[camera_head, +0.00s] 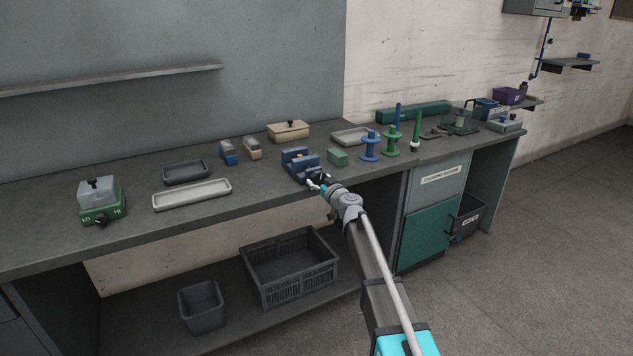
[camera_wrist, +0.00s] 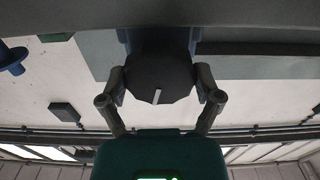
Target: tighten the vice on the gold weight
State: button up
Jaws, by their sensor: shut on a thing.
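The blue vice (camera_head: 299,165) stands at the front edge of the bench, right of the middle. A small pale-gold spot (camera_head: 298,155) shows between its jaws; it is too small to tell clearly whether it is the gold weight or how tightly it sits. My gripper (camera_head: 320,183) is at the front of the vice. In the wrist view, my gripper (camera_wrist: 160,85) has a finger on each side of a dark round knob (camera_wrist: 158,90) with a white mark, shut on it. Blue vice parts (camera_wrist: 187,38) show behind the knob. The weight is hidden in the wrist view.
A green block (camera_head: 338,157) and blue (camera_head: 370,147) and green (camera_head: 391,142) spools stand right of the vice. A cream box (camera_head: 288,131) is behind it. A crate (camera_head: 289,268) is below.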

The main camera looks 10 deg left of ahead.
jog(key=shift+s+m, duration=0.15)
jog(key=shift+m, duration=0.15)
jog(key=m, duration=0.5)
jog(key=shift+s, duration=0.1)
jog(key=m, duration=1.2)
jog(key=shift+m, duration=0.4)
jog(key=m, duration=0.5)
jog(key=shift+s+m, duration=0.1)
jog(key=shift+m, duration=0.3)
jog(key=o, duration=0.9)
